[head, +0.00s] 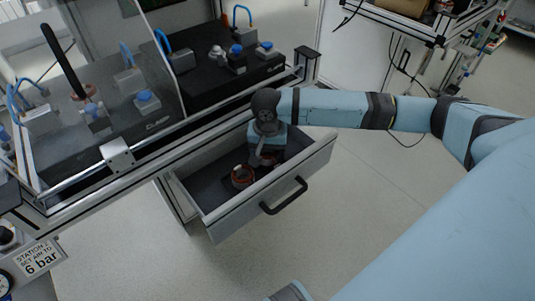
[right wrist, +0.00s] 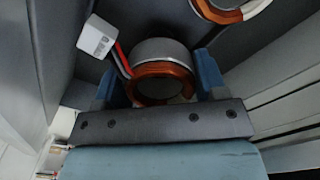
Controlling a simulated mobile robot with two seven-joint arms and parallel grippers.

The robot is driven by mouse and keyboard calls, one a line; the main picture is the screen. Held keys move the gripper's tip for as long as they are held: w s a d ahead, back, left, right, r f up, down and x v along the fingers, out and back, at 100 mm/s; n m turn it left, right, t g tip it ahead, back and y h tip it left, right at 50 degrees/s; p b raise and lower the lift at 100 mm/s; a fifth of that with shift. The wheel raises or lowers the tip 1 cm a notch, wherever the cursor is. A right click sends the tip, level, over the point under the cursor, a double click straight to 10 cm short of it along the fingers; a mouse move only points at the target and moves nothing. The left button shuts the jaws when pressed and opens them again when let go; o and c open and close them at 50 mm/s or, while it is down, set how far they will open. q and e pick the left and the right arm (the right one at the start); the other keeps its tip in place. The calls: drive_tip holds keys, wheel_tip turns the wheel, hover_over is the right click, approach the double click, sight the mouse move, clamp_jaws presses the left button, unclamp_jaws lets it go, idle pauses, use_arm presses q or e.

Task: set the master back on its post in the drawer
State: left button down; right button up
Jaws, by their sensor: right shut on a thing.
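The drawer (head: 222,223) under the bench stands pulled open. My right gripper (head: 264,158) reaches down into it from above. In the right wrist view, my right gripper (right wrist: 160,92) is shut on the master (right wrist: 160,52), a grey ring with copper windings. Its blue fingers stand on either side of it. A white tag (right wrist: 96,37) hangs from the master on red and dark wires. A second copper-wound ring (head: 242,176) lies in the drawer to the left of the gripper; part of a ring (right wrist: 228,10) also shows at the wrist view's top edge. The post is hidden. My left gripper is out of view.
The drawer's front carries a black handle (head: 283,196). Above it, the bench edge (head: 185,140) runs close behind my right wrist. Black test fixtures (head: 225,75) with blue hoses stand on the bench. The floor (head: 345,205) in front is clear.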

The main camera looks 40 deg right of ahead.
drive_tip(key=shift+f, duration=0.1)
drive_tip(key=shift+f, duration=0.15)
idle(0.4)
drive_tip(key=shift+f, duration=0.75)
drive_tip(key=o, duration=1.1)
drive_tip(key=shift+c, duration=0.2)
